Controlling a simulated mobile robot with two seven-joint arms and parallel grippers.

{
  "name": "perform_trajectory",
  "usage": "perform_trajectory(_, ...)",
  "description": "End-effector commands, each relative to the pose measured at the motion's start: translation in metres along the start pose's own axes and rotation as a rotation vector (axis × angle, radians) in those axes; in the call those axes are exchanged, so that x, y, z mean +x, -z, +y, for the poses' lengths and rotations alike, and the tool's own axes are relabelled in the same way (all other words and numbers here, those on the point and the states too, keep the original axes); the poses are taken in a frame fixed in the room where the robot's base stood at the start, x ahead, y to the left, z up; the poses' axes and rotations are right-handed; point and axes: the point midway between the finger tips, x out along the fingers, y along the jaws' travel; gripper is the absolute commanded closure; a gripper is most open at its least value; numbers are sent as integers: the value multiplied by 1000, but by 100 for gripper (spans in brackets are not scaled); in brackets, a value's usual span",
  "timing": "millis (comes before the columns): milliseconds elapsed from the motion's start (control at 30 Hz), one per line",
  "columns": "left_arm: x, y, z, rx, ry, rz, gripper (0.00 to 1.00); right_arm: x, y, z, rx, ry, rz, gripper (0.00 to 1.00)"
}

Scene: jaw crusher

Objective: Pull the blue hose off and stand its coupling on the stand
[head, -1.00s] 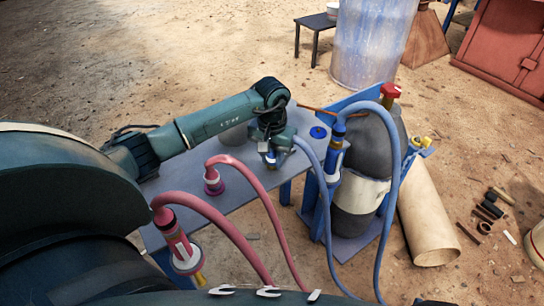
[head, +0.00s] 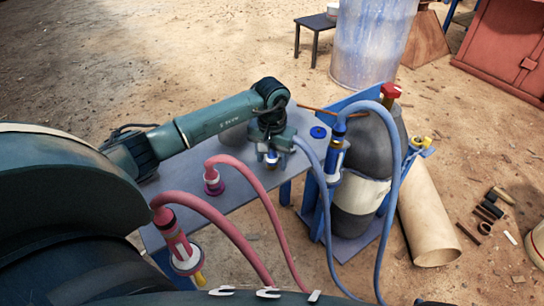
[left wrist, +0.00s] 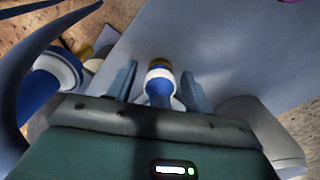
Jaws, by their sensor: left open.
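My left gripper (head: 271,160) is open over the grey table, its fingers pointing down. A blue coupling with a white band and brass-coloured tip (left wrist: 159,72) lies between the two open fingers in the left wrist view; I cannot tell whether its tip touches the table. The blue hose (head: 322,205) runs from beside this gripper down to the floor and arches up to another blue coupling (head: 335,160) near the gas cylinder. A blue disc (head: 318,132), which looks like a stand, lies on the table to the right of the gripper. The right gripper is not visible.
The grey table (head: 245,195) also bears a red hose coupling on a purple base (head: 213,187). A second red coupling (head: 180,246) is nearer me.

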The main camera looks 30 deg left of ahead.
Motion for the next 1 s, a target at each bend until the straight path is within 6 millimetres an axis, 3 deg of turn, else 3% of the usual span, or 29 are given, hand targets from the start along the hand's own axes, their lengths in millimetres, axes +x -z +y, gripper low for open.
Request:
perform_trajectory(167, -10, 1, 0, 1, 1, 3, 48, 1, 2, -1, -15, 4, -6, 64)
perform_trajectory(500, -84, 1, -1, 0, 1, 5, 48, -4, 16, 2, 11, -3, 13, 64)
perform_trajectory(700, -117, 1, 0, 0, 0, 3, 48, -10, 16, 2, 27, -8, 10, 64)
perform_trajectory(1000, -132, 0, 0, 0, 0, 0, 48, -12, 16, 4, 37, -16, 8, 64)
